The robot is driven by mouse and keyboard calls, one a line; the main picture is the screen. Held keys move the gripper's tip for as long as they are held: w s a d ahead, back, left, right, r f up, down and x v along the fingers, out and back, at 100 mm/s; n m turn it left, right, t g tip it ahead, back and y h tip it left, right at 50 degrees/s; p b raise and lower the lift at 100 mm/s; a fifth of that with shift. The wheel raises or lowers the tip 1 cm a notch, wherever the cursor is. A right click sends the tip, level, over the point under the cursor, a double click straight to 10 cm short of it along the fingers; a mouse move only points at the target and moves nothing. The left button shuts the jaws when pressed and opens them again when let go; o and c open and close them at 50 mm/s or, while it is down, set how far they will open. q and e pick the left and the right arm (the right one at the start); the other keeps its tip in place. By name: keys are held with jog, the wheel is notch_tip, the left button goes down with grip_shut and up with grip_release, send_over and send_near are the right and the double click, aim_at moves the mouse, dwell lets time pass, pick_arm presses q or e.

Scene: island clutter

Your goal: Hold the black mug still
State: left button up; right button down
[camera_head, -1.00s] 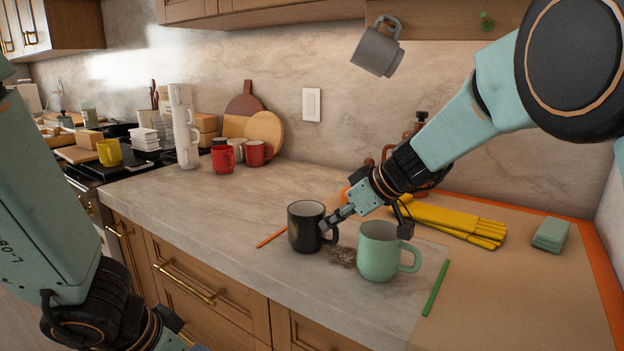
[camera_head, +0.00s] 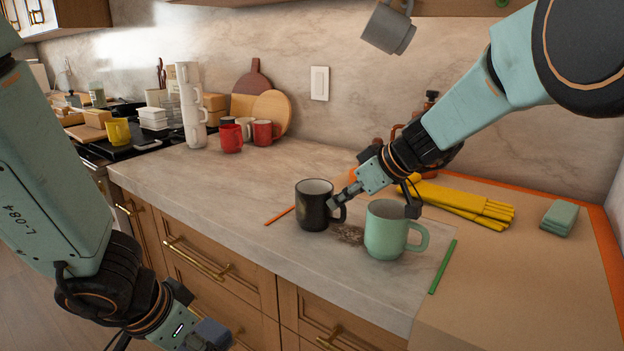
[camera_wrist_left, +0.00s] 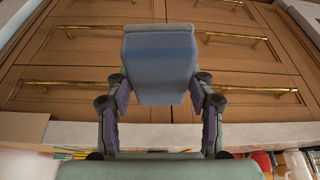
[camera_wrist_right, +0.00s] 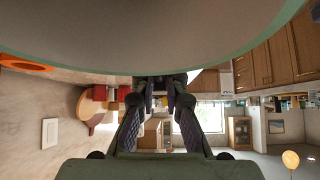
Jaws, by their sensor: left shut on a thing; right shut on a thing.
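The black mug (camera_head: 314,208) stands upright on the marble counter, its handle to the right. My right gripper (camera_head: 338,203) is shut on the black mug at its handle side; the exact contact is hard to make out. In the right wrist view the right gripper's fingers (camera_wrist_right: 158,98) are close together, with a dark shape between them. My left gripper (camera_wrist_left: 160,88) is shut on a blue-grey block (camera_wrist_left: 160,50), like a sponge. In the head view this block (camera_head: 208,336) is low in front of the drawers.
A green mug (camera_head: 384,232) stands close right of the black mug, beneath my right wrist. A brown smudge (camera_head: 350,235) lies between them. Yellow gloves (camera_head: 465,203), a green sponge (camera_head: 559,217) and a green stick (camera_head: 442,267) lie to the right. A grey mug (camera_head: 388,28) hangs above.

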pick_arm(q)
jog(key=w+d+r+m+t+h, duration=0.2)
jog(key=w+d+r+t+h, duration=0.1)
jog(key=w+d+h, duration=0.65)
jog(key=w+a+r+n+t+h, duration=0.2)
jog(key=w+a+r+n+t, duration=0.1)
jog(key=w+r+t, duration=0.4)
jog(key=shift+w+n+t, duration=0.4)
jog(key=shift+w+t, duration=0.6)
jog(key=shift+t, duration=0.1)
jog(key=shift+w+d, duration=0.9)
jog(key=shift+w, duration=0.15)
jog(key=shift+w+d, duration=0.85)
jog(key=shift+w, duration=0.2)
jog(key=shift+w+d, duration=0.4)
jog(key=shift+w, duration=0.15)
